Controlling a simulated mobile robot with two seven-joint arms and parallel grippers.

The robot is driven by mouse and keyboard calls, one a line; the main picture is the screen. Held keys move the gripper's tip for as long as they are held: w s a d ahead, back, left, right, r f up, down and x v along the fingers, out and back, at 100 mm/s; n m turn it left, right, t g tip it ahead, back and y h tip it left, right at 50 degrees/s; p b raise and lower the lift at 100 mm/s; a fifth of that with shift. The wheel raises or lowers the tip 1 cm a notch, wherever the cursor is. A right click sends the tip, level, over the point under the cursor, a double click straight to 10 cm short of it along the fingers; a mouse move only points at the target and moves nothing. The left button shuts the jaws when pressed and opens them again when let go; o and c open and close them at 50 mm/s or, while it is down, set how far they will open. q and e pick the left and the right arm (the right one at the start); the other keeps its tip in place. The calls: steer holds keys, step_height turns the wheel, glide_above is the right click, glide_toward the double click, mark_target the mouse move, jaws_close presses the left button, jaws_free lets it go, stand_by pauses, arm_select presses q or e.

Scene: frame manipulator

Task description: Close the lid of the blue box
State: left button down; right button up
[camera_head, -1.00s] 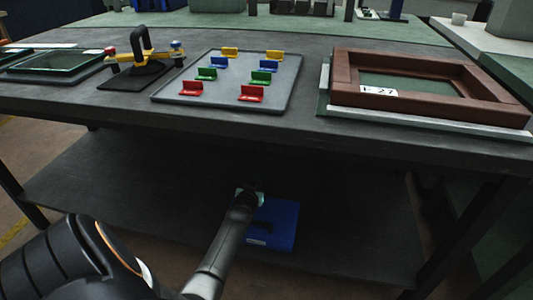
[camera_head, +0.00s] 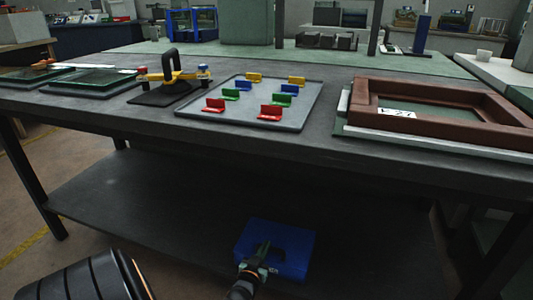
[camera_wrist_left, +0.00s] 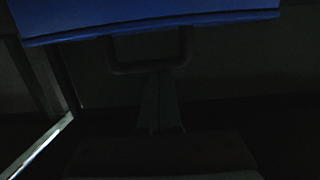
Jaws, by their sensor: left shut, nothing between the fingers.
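The blue box (camera_head: 296,240) sits on the lower shelf under the table, near the bottom middle of the head view. I cannot tell how far its lid is down. My left gripper (camera_head: 264,250) is shut and empty, over the near side of the box. In the left wrist view, a blue edge of the box (camera_wrist_left: 150,18) fills the top, with a dark handle (camera_wrist_left: 150,68) below it. The shut fingers of my left gripper (camera_wrist_left: 160,85) point up at this handle; contact is unclear in the dark. My right gripper is not in view.
The dark lower shelf (camera_head: 150,205) is clear to the left of the box. The tabletop above holds a grey tray (camera_head: 250,118) with coloured pieces, a brown frame (camera_head: 440,125) and a black-handled tool (camera_head: 172,75). Table legs (camera_head: 35,170) stand at the sides.

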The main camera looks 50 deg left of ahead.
arm_select(q)
steer(key=shift+s+d+f+b, duration=0.2)
steer(key=shift+s+f, duration=0.05)
steer(key=shift+f, duration=0.4)
steer(key=shift+s+d+f+b, duration=0.15)
steer(key=shift+s+f, duration=0.1)
steer(key=shift+f, duration=0.4)
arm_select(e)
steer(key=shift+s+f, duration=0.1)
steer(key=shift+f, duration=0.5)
arm_select(q)
step_height(320, 180, up, 5)
steer(key=p, duration=0.4)
steer(key=s+d+f+b, duration=0.1)
steer(key=s+d+f, duration=0.2)
steer(key=s+f, duration=0.2)
steer(key=shift+f+b, duration=0.4)
steer(key=shift+f, duration=0.35)
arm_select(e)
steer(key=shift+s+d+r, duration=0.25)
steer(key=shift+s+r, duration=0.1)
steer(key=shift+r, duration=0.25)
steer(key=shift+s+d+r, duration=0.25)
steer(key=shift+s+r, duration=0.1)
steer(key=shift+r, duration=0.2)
arm_select(q)
steer(key=shift+r, duration=0.15)
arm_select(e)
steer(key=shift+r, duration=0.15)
